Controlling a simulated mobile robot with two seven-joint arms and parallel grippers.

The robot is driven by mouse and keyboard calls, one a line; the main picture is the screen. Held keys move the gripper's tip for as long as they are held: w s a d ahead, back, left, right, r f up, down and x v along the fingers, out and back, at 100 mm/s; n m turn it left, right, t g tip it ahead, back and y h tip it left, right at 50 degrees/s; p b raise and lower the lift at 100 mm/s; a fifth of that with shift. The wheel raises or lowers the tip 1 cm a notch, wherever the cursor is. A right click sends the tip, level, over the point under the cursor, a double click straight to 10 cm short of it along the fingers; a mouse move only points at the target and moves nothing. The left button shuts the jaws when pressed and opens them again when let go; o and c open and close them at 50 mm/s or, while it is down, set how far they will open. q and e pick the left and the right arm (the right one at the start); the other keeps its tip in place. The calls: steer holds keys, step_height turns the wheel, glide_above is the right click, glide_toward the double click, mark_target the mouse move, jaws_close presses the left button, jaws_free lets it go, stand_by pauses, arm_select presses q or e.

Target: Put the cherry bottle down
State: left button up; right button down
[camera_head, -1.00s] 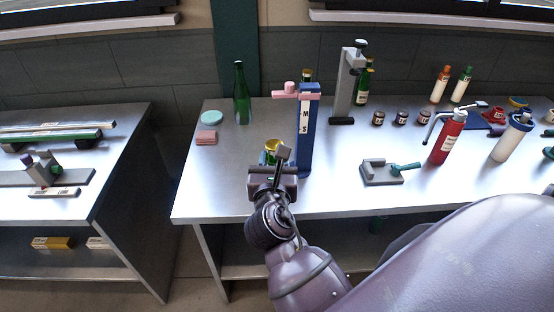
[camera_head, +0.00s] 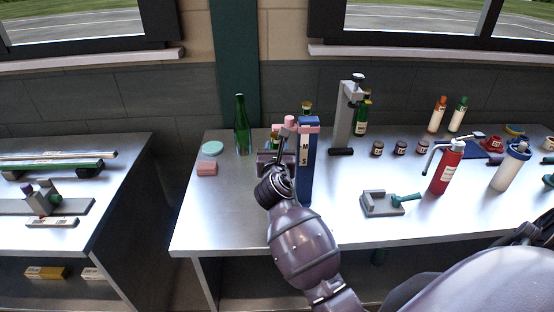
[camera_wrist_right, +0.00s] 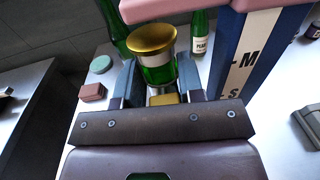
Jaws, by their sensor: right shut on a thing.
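My right gripper (camera_head: 277,155) is shut on a green bottle with a gold cap, just left of the blue press. In the right wrist view, the bottle's gold cap and green neck (camera_wrist_right: 155,55) stand up between the fingers (camera_wrist_right: 163,85). Its label is hidden, so I cannot read whether it is cherry. In the head view the gripper mostly hides the bottle, and I cannot tell whether its base touches the table (camera_head: 225,220). My left gripper is not in view.
The blue press (camera_head: 308,170) with a pink arm (camera_head: 308,128) stands close right of my gripper. A tall green bottle (camera_head: 241,128), a teal disc (camera_head: 212,148) and a pink block (camera_head: 206,168) are left. A pear-labelled bottle (camera_wrist_right: 200,38) stands behind.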

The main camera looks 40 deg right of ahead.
steer(key=shift+w+d, duration=0.1)
steer(key=shift+w, duration=0.1)
steer(key=shift+f+b, duration=0.55)
steer(key=shift+f, duration=1.3)
steer(key=c, duration=0.7)
jaws_free()
steer(key=shift+s, duration=0.1)
steer(key=shift+c, duration=0.2)
